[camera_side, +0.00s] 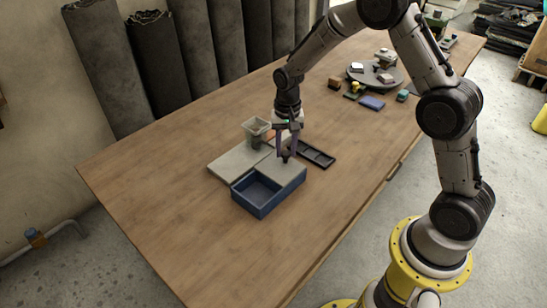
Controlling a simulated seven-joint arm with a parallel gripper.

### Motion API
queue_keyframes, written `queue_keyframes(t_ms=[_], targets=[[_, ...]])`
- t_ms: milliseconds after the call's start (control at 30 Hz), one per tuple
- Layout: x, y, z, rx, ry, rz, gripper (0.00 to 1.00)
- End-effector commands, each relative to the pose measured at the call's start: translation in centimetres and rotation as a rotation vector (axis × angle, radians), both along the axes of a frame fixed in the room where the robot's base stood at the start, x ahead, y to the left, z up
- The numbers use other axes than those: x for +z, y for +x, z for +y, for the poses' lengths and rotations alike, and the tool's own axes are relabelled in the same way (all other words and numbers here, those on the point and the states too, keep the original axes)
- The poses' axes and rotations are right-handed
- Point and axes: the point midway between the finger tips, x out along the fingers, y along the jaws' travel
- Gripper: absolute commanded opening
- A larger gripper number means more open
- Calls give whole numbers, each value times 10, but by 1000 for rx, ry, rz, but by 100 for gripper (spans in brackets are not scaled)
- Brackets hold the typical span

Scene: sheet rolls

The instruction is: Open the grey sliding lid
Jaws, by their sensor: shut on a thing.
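The grey sliding lid (280,171) lies on top of the blue box (262,204) and covers its right part. The left part of the box is uncovered, and its inside shows as empty. My gripper (287,157) points down at the far edge of the lid and is shut on a small dark part there, which looks like the lid's handle. The fingers partly hide this part.
A light grey flat board (239,161) lies against the back of the box, with a grey bin (256,130) behind it. A black divided tray (317,154) lies right of my gripper. A round turntable (375,75) and small blocks stand farther back. The table's front left is clear.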

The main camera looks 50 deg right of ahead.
Motion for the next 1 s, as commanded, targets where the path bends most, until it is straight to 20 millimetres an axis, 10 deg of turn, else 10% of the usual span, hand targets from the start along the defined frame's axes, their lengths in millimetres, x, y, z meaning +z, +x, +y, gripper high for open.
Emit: queue_keyframes(t_ms=[333,367,500,1000], targets=[[2,2,-6,1,-1,-7,0],[2,2,-6,1,-1,-7,40],[2,1,-5,1,-1,-6,65],[17,1,-5,1,-1,-6,67]])
